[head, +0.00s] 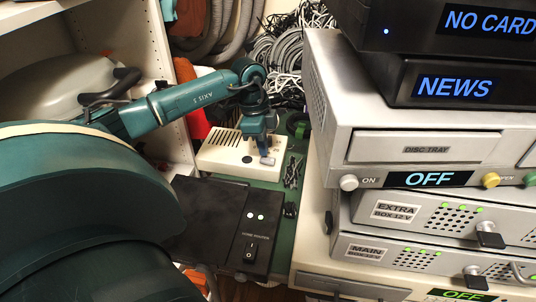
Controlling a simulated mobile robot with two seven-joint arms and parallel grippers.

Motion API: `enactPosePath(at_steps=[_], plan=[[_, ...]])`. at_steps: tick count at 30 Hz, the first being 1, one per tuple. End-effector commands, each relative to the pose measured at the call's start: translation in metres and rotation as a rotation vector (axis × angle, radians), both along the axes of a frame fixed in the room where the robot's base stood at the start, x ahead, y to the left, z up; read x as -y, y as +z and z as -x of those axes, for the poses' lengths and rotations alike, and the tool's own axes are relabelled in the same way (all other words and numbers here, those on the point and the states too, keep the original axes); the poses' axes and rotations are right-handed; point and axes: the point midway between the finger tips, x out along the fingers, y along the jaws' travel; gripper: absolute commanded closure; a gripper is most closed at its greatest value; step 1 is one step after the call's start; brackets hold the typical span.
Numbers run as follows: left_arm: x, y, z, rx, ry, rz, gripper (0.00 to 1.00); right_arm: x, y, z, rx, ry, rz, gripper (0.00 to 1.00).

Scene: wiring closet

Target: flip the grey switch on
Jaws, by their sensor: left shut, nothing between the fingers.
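My left gripper (266,157) is at the end of the teal arm that comes in from the left. It points down over the right part of a white box (215,158) with dark slots and a small black knob. It is shut and empty. A small grey piece shows at its tip. I cannot tell whether this is only the fingertips or also the grey switch, and I cannot tell whether the tip touches the box. The grey switch is not clearly visible elsewhere. My right gripper is not in view.
A black panel (215,215) with a black rocker switch (250,250) and lit lamps lies in front of the white box. Stacked grey devices (420,125) stand close on the right, one reading OFF. Coiled cables (285,50) fill the back. A white shelf (155,50) stands left.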

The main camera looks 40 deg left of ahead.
Motion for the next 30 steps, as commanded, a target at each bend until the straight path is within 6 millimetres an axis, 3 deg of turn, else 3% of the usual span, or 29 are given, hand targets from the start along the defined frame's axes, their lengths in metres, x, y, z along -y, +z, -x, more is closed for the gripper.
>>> enactPosePath(at_steps=[30], plan=[[0.0000,-0.0067,0.0001,-0.001,0.000,0.000,1.00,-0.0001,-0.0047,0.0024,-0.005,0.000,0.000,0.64]])
